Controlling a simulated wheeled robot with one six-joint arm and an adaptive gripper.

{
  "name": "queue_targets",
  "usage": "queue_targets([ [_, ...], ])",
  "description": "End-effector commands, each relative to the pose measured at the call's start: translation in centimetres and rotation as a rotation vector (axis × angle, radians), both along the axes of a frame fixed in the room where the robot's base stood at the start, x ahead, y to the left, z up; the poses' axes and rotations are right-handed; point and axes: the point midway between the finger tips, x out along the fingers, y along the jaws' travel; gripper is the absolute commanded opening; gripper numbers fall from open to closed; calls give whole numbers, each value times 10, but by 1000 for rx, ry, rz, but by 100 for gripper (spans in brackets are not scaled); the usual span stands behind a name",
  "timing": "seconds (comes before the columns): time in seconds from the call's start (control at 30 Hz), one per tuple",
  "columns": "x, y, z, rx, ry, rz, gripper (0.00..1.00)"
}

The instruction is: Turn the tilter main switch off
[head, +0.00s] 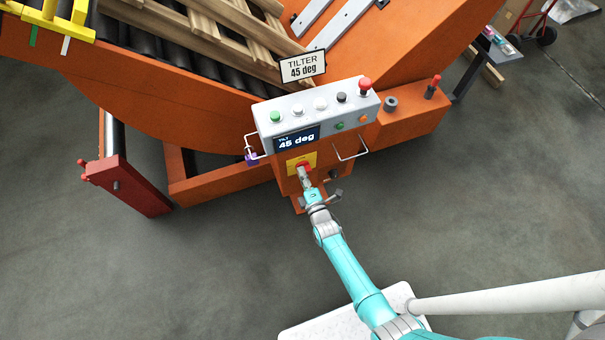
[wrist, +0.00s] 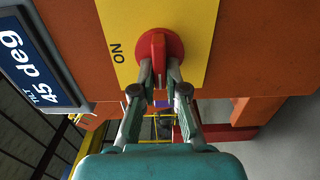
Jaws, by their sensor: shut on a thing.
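The tilter main switch (wrist: 174,44) is a red rotary knob on a yellow plate (wrist: 196,12) on the orange panel. In the wrist view its grip bar stands between my fingertips, and "ON" is printed on the plate to its left. My gripper (wrist: 160,72) is shut on the knob's grip bar. In the head view the switch (head: 302,167) shows as a red spot on the yellow plate, below the display, with my gripper (head: 305,176) reaching it from below. The fingers hide part of the knob.
The grey control box (head: 335,105) above carries several buttons and a red mushroom button (head: 364,84). The display (head: 297,139) reads "TILT 45 deg". Wire handles (head: 352,152) stick out at both sides. Wooden boards (head: 235,40) lie on the tilter. Floor to the left is clear.

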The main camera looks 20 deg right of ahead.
Motion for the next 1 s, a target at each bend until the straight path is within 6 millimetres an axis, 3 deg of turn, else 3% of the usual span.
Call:
queue_targets([
  [0.5,0,1,0,-20,1,3,0],
  [0.53,0,1,0,-20,1,3,20],
  [0.6,0,1,0,-19,1,3,37],
  [1.0,-5,0,-1,-17,1,1,38],
])
